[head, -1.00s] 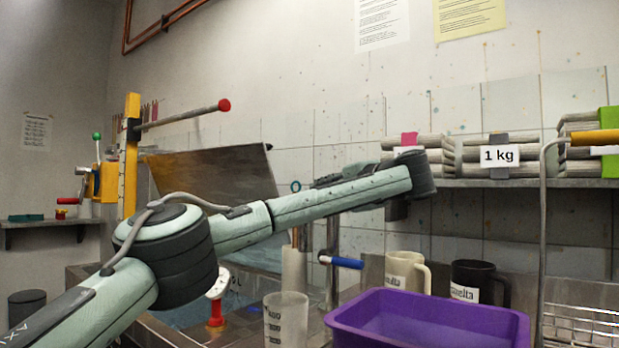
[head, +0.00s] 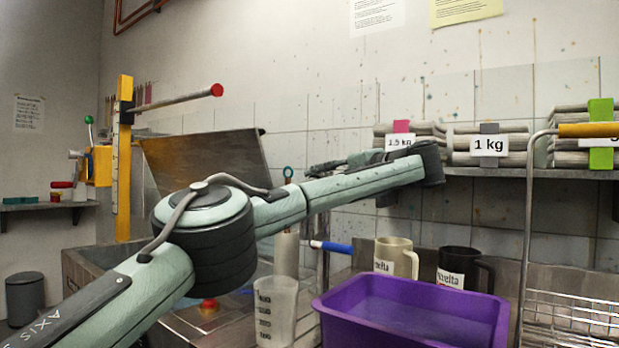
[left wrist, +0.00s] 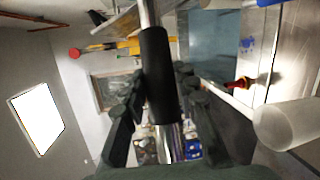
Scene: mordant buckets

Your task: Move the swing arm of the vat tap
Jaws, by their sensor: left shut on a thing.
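The swing arm of the vat tap shows in the left wrist view as a metal tube with a black sleeve (left wrist: 160,75). My left gripper (left wrist: 162,92) has its dark fingers on both sides of this sleeve and is shut on it. In the head view my left forearm hides most of the swing arm, and only dark gripper parts (head: 335,167) show above it. The tap's upright pipe (head: 322,272) and a blue-ended lever (head: 331,247) show below the forearm. My right gripper is not in view.
A purple tub (head: 410,312) and a clear measuring beaker (head: 275,312) stand in front. A cream mug (head: 397,255) and a black mug (head: 465,268) stand behind the tub. A shelf (head: 510,172) with cloth bundles is close to my wrist. A wire rack (head: 572,315) stands at right.

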